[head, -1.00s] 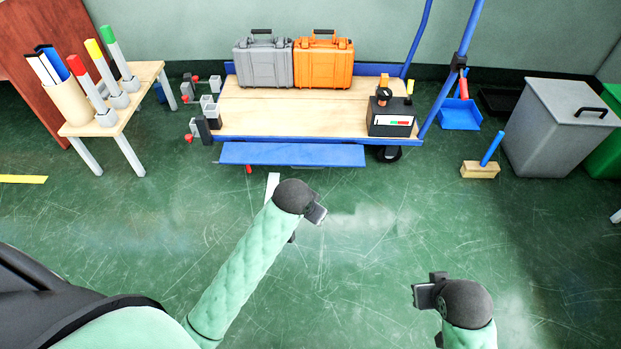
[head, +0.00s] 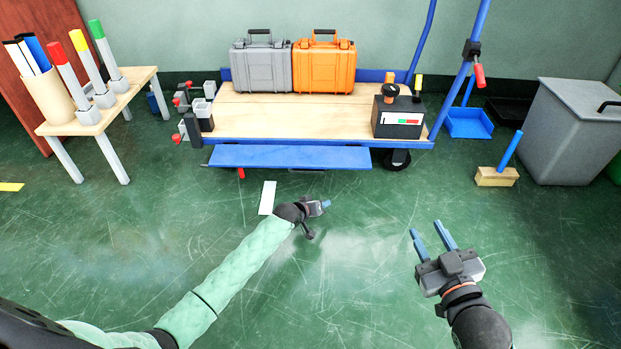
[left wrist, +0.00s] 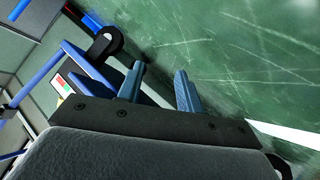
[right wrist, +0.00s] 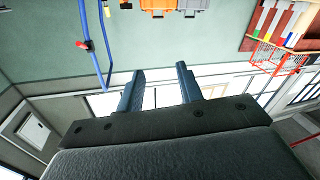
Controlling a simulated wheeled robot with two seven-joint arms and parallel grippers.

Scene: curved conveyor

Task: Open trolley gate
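The trolley (head: 265,107) has a wooden deck and a blue frame and stands by the back wall. A flat blue panel (head: 290,157) runs along its near side, lower than the deck; I cannot tell whether it is the gate. My left gripper (head: 327,204) is apart from the trolley, on the near side of the panel. The left wrist view shows its blue fingers (left wrist: 158,72) apart and empty. My right gripper (head: 425,228) is further right and nearer, its fingers open and empty, pointing towards the trolley. Its fingers (right wrist: 160,72) also show apart in the right wrist view.
A grey case (head: 262,67), an orange case (head: 324,67) and a black box (head: 398,118) stand on the deck. A wooden table (head: 125,98) stands left; a wooden block with blue handle (head: 497,177) and a grey bin (head: 570,135) stand right. The near floor is clear.

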